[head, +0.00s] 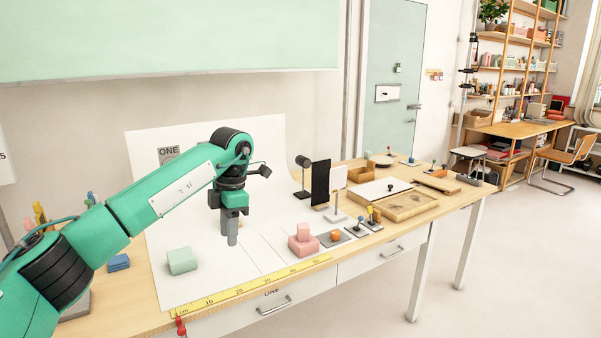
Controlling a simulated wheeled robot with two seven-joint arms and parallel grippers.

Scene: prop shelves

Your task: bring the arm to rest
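My green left arm (165,195) comes in from the left and reaches over the table. Its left gripper (231,240) points straight down above the white sheet (205,285). The grey fingers overlap in this view, so their gap does not show. I see nothing held between them. My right gripper is not in view.
A pale green block (182,261) lies left of the gripper, and pink blocks (302,241) lie right of it. A yellow ruler (250,287) runs along the front edge. Stands, a black panel (320,183) and a wooden tray (408,207) fill the right side.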

